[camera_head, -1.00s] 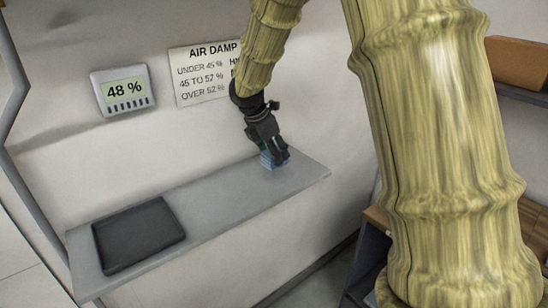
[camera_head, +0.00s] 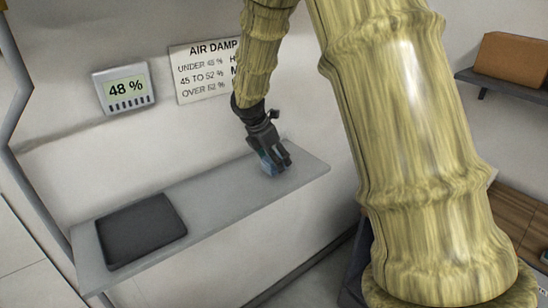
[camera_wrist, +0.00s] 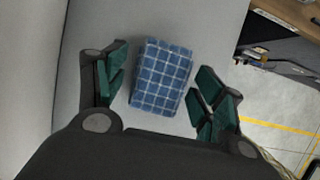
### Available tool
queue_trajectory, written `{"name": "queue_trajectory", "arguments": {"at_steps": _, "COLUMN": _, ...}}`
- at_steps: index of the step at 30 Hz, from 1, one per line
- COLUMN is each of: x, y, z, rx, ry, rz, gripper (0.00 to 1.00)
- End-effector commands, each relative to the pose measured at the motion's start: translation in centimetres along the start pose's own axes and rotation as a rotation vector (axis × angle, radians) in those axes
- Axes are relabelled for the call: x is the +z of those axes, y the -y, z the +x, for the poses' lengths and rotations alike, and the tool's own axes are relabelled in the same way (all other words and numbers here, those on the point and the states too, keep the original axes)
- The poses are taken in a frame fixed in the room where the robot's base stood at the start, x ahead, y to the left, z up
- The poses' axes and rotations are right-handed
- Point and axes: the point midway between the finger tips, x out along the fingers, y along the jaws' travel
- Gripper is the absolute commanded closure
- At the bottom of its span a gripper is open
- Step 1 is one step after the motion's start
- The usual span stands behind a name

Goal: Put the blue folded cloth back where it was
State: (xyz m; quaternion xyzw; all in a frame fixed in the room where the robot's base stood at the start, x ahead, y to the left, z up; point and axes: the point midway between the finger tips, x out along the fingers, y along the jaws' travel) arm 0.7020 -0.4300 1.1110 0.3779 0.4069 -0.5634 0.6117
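The blue folded cloth (camera_wrist: 161,77), with a white check pattern, lies on the grey shelf (camera_head: 215,205) near its right end. In the wrist view it sits between the two green-padded fingers of my gripper (camera_wrist: 160,88), with a gap on each side. My gripper is open around it.
A dark flat tray or mat (camera_head: 140,230) lies on the shelf's left part. A meter (camera_head: 124,89) reading 48 % and an "AIR DAMP" sign (camera_head: 200,75) are on the wall. A brown box (camera_head: 512,60) sits on a shelf at right. The grey shelf's middle is clear.

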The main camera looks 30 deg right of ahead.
Motion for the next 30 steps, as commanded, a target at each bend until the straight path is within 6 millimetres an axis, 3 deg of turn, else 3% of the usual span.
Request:
{"name": "queue_trajectory", "arguments": {"at_steps": 14, "x": 0.1, "y": -0.1, "z": -1.1, "rx": 0.002, "ry": 0.0, "rz": 0.001, "gripper": 0.3}}
{"name": "queue_trajectory", "arguments": {"at_steps": 30, "x": 0.0, "y": -0.1, "z": -9.2, "rx": 0.004, "ry": -0.001, "rz": 0.001, "gripper": 0.3}}
